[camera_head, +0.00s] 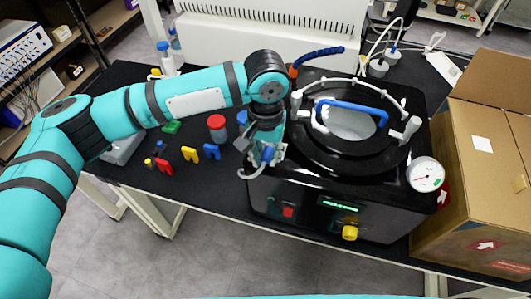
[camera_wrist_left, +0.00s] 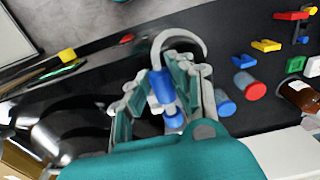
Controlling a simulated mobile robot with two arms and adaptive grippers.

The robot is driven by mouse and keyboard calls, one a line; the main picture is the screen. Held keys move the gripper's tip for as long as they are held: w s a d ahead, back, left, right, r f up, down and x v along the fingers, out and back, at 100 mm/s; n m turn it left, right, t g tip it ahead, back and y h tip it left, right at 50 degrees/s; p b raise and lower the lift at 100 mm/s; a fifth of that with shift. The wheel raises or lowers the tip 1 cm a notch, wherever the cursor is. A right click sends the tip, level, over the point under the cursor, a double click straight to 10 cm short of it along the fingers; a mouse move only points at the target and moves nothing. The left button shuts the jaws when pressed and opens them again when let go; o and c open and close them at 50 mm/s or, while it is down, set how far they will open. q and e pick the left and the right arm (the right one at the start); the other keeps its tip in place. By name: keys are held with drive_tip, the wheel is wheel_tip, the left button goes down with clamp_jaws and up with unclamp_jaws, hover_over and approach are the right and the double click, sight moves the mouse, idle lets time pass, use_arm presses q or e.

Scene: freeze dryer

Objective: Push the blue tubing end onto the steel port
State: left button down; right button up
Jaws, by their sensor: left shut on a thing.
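My left gripper (camera_head: 266,154) is at the front left corner of the black freeze dryer (camera_head: 300,190). In the left wrist view, its fingers (camera_wrist_left: 165,92) are closed around a blue cylindrical piece (camera_wrist_left: 161,86), which I take to be the blue tubing end. A pale grey hook-shaped tube (camera_wrist_left: 190,36) curves out beside the fingertips; it also shows in the head view (camera_head: 250,175). Whether the hook joins the blue piece is hidden by the fingers. I cannot single out the steel port with certainty. My right gripper is out of view.
A ribbed blue hose (camera_head: 320,55) arches behind the dryer. A blue handle (camera_head: 350,107) spans its round chamber, and a gauge (camera_head: 425,174) is at its right. Coloured clips (camera_head: 190,154) and a red-capped jar (camera_head: 216,128) stand left. A cardboard box (camera_head: 475,175) blocks the right.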

use_arm(q)
drive_tip(key=shift+w+d+r+p, duration=0.1)
drive_tip(key=shift+w+p, duration=0.2)
drive_tip(key=c, duration=1.1)
unclamp_jaws()
wheel_tip(320, 180, up, 12)
